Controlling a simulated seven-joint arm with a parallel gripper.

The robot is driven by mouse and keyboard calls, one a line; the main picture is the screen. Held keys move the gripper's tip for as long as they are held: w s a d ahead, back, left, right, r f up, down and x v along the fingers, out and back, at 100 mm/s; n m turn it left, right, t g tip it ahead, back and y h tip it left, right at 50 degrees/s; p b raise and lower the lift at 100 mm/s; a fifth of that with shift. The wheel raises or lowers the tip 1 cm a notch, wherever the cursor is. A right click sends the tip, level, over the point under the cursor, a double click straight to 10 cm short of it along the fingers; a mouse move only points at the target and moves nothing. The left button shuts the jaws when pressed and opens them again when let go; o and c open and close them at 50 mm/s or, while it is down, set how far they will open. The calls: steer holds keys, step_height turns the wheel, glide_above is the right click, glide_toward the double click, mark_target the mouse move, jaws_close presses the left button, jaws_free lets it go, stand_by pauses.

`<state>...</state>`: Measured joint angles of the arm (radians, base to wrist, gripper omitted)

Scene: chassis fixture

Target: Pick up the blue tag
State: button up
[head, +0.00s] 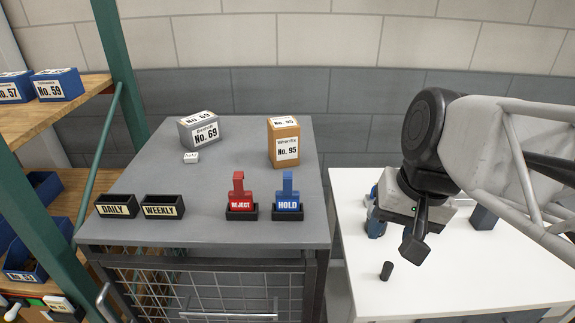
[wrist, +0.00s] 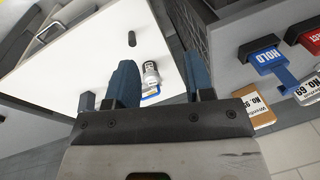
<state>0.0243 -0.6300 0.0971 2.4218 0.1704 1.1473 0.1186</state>
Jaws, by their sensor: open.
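The blue tag (head: 287,192), marked HOLD, stands upright in a small black holder (head: 288,212) near the front right of the grey bench. It also shows in the wrist view (wrist: 268,60) at the upper right. My gripper (head: 376,222) is over the white table, to the right of the tag and apart from it. In the wrist view its two blue fingers (wrist: 158,64) are spread, with nothing held between them. In the head view my wrist and arm hide part of the fingers.
A red REJECT tag (head: 239,192) stands just left of the blue tag. Black DAILY (head: 116,206) and WEEKLY (head: 163,206) trays are further left. Grey (head: 200,131) and orange (head: 284,142) boxes stand behind.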

mark_target(280, 193)
steer(key=w+a+m+g+y, duration=0.1)
steer(key=w+a+m+y, duration=0.1)
steer(key=a+m+y, duration=0.1)
steer(key=w+a+m+g+y, duration=0.1)
steer(key=w+a+m+y, duration=0.1)
steer(key=a+m+y, duration=0.1)
steer(key=w+a+m+g+y, duration=0.1)
steer(key=w+a+m+y, duration=0.1)
steer(key=a+m+y, duration=0.1)
steer(key=shift+a+f+m+y, duration=0.3)
steer(key=shift+m+y, duration=0.3)
steer(key=shift+y, duration=0.2)
steer(key=w+m+y, duration=0.1)
steer(key=w+r+m+y, duration=0.1)
steer(key=w, duration=0.1)
steer(key=w+m+y, duration=0.1)
steer(key=y, duration=0.1)
steer(key=shift+w+a+r+m+t, duration=0.2)
steer(key=shift+r+m+t, duration=0.1)
steer(key=shift+m+t, duration=0.1)
steer(key=shift+m+t+y, duration=0.4)
steer(key=shift+m+y, duration=0.4)
steer(key=f, duration=0.1)
steer(key=w+f, duration=0.1)
steer(key=f, duration=0.2)
steer(key=shift+w+d+f, duration=0.15)
steer(key=shift+w+d, duration=0.05)
steer(key=shift+w, duration=0.2)
steer(key=shift+a, duration=0.15)
steer(key=shift+a, duration=1.15)
